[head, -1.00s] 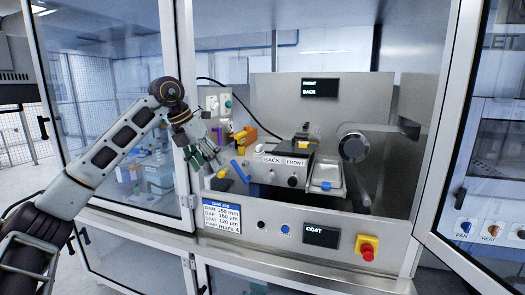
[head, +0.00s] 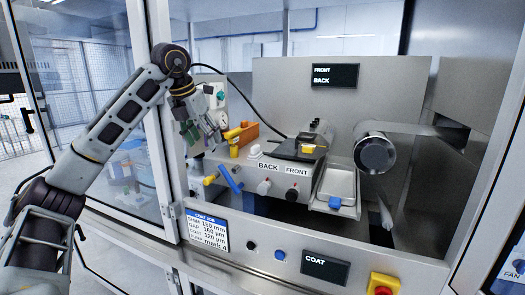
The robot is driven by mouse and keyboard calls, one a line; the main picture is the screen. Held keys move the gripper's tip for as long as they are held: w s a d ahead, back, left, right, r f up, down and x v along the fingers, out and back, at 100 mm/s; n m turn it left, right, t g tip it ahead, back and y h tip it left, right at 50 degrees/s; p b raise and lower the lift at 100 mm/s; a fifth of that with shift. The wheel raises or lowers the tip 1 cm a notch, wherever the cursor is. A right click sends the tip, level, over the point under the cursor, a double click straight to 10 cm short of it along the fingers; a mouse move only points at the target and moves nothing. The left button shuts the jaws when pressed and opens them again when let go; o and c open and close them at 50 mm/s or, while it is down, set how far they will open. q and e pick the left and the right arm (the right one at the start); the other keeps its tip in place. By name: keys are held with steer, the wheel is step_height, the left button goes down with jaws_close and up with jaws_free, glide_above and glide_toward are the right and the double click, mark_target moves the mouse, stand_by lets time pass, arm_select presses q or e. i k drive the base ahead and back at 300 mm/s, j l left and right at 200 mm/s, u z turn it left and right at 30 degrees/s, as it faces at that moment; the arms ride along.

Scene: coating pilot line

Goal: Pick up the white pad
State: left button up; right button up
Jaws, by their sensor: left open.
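I cannot surely tell which thing is the white pad. A small white piece (head: 255,152) sits on the top front edge of the coating unit, above the BACK label. A pale tray (head: 338,184) with a light inside and a blue tab hangs at the unit's right end. My left gripper (head: 203,137) is open and seems empty, at the cabinet's left opening, to the left of the white piece and apart from it. My right gripper is out of view.
A metal roller (head: 375,153) juts out on the right. The cabinet's left door frame (head: 160,120) stands beside my arm. A red stop button (head: 383,289) is at the front.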

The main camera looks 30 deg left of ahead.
mark_target(255, 155)
steer(key=i, duration=0.85)
